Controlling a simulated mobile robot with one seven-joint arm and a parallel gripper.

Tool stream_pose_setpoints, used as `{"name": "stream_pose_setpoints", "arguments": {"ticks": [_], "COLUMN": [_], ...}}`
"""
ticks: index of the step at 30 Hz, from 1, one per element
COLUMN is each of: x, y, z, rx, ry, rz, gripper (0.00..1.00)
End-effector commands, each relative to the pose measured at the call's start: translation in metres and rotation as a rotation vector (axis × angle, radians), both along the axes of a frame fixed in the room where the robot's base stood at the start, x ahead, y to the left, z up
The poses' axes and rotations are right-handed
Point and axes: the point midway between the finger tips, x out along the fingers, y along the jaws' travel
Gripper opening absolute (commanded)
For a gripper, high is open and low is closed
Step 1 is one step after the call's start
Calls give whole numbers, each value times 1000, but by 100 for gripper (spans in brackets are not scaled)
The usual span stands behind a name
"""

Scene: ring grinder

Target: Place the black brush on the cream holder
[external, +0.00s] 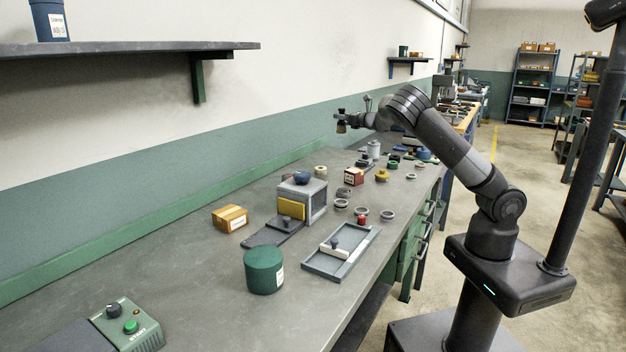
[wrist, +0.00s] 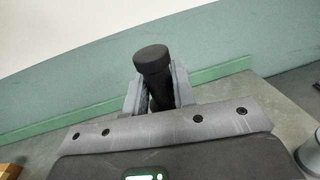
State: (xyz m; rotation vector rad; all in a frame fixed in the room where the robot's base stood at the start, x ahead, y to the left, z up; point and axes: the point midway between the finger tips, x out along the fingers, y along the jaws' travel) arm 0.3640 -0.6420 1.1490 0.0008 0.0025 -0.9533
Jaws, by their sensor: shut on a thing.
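My gripper (external: 342,117) is held high above the far part of the bench, near the wall. It is shut on the black brush (wrist: 152,62), whose round dark handle top stands up between the two grey fingers in the wrist view. In the external view the brush hangs below the fingers, with a small brownish end (external: 341,129).
A grey box (external: 316,200) with a yellow front, an orange box (external: 230,218), a green canister (external: 263,271) and a shallow grey tray (external: 318,265) stand on the nearer bench. Several rings and small parts crowd the middle. The wall runs along the bench's back edge.

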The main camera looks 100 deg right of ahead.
Motion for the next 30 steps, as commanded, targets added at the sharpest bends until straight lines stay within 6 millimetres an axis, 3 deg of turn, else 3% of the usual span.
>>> {"name": "stream_pose_setpoints", "arguments": {"ticks": [4, 14, 17, 30], "x": [-24, -20, -10, 80], "y": [-13, -12, -11, -4], "z": [2, -47, -56, -110], "rx": [-3, -1, -1, -2], "ry": [-2, -1, 0, -1], "rz": [-33, -29, -26, -27], "gripper": [1, 1, 1, 1]}}
